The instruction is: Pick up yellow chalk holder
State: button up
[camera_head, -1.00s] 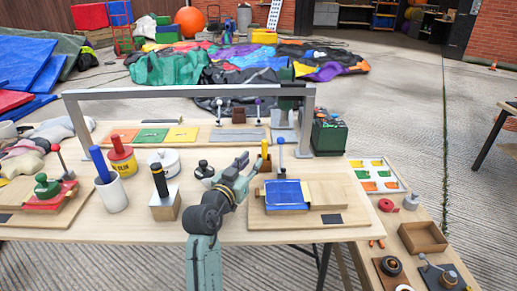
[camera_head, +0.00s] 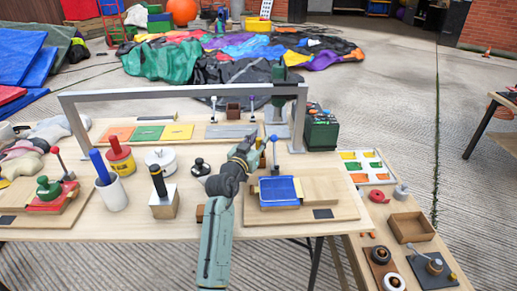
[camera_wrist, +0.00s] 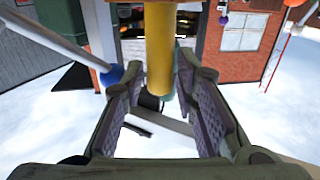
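The yellow chalk holder (camera_wrist: 158,45) is a smooth yellow cylinder. In the wrist view it stands in the gap between my fingers, close to the right fingertip and apart from the left one. In the head view only a small yellow part (camera_head: 262,160) shows beside my gripper (camera_head: 250,144); my gripper hides most of it and its wooden block. My gripper (camera_wrist: 150,88) is open in the wrist view, its two padded fingers spread around the cylinder. I cannot tell whether the right finger touches it.
A blue-knobbed lever (camera_head: 274,141) stands close right of my gripper, behind a blue plate (camera_head: 279,190). A grey frame (camera_head: 180,92) spans the table behind. A black-handled block (camera_head: 161,185) and a white pot (camera_head: 162,160) stand left.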

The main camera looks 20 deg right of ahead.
grip_shut()
dwell(0.3)
jog(key=shift+r, duration=0.1)
jog(key=shift+r, duration=0.6)
jog(key=r, duration=0.1)
jog(key=r+b, duration=0.1)
jog(key=r, duration=0.1)
jog(key=r+b, duration=0.1)
jog(key=r, duration=0.1)
jog(key=shift+s+a+r, duration=0.2)
jog(key=shift+a+r, duration=0.05)
jog(key=b+v, duration=0.4)
jog(key=v, duration=1.3)
jog(key=shift+b, duration=0.3)
